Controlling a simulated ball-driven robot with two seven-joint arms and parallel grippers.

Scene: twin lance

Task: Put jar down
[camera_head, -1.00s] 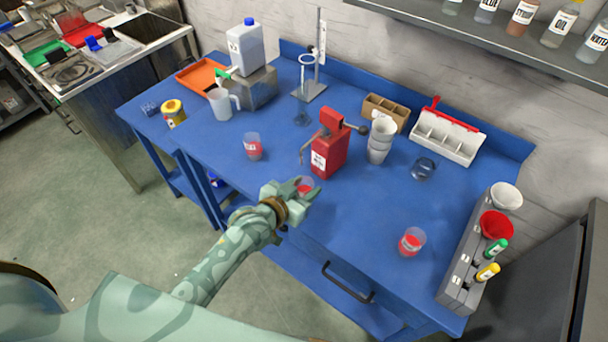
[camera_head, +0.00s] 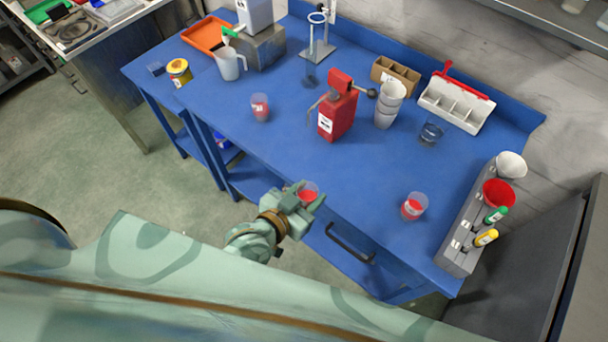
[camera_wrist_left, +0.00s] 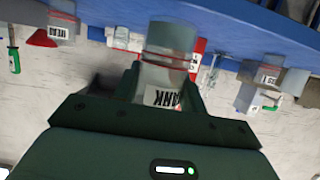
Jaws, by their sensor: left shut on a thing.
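My left gripper (camera_head: 305,198) is shut on a clear jar (camera_head: 308,190) with red contents, at the front edge of the blue table (camera_head: 215,120). In the left wrist view the jar (camera_wrist_left: 168,58) sits between the fingers, picture upside down, with a white label partly hidden. I cannot tell whether its base touches anything. Two similar jars with red contents stand on the table: one left of the red device (camera_head: 260,107) and one toward the right (camera_head: 414,206). My right gripper is not in view.
A red lever device (camera_head: 338,112), stacked white cups (camera_head: 387,105) and an empty glass (camera_head: 431,131) stand behind the held jar. A grey rack (camera_head: 462,238) with funnels and screwdrivers stands at the right end. The table's front middle is largely clear.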

